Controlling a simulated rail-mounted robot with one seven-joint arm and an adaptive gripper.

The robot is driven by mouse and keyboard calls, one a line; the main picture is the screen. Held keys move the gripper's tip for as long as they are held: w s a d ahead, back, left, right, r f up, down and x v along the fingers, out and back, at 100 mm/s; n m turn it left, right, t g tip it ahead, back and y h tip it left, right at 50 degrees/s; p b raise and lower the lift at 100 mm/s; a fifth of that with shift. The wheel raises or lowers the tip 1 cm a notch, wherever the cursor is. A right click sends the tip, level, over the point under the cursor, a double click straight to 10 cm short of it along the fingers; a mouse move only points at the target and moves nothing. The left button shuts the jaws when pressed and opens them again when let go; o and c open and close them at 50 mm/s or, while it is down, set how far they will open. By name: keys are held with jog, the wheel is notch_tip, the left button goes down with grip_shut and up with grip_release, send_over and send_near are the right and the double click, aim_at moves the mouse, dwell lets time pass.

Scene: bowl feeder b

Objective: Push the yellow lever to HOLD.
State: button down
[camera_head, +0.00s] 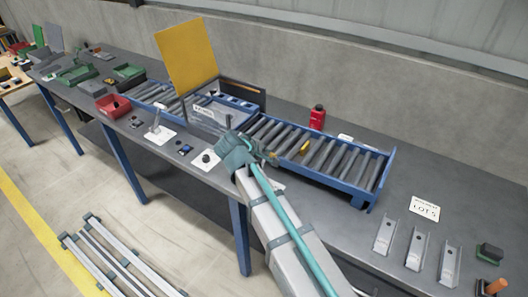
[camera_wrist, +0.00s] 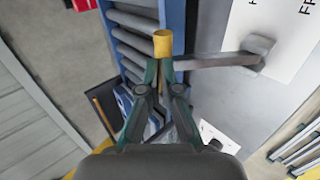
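The yellow lever has a yellow cylindrical knob (camera_wrist: 163,43) on a grey arm that runs right to a pivot block on a white card (camera_wrist: 288,32). The card's lettering is cut off, with an H and FR showing. My gripper (camera_wrist: 159,66) has its fingertips close together at the near side of the knob. I cannot tell if they touch it. In the head view, my gripper (camera_head: 271,156) is over the conveyor's front side.
The blue-framed roller conveyor (camera_head: 372,190) runs along the table beside the lever. A raised yellow panel (camera_head: 187,55) stands to the left. A red bottle (camera_head: 317,118) is behind the rollers. Grey brackets (camera_head: 416,250) lie at the right. Another white card (camera_head: 205,162) with a black knob is nearby.

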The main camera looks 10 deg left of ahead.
jog(key=shift+s+r+p, duration=0.15)
jog(key=shift+r+p, duration=0.2)
jog(key=shift+r, duration=0.05)
jog(key=b+v, duration=0.1)
jog(key=v, duration=1.2)
jog(key=shift+r, duration=0.3)
jog(key=shift+d, duration=0.1)
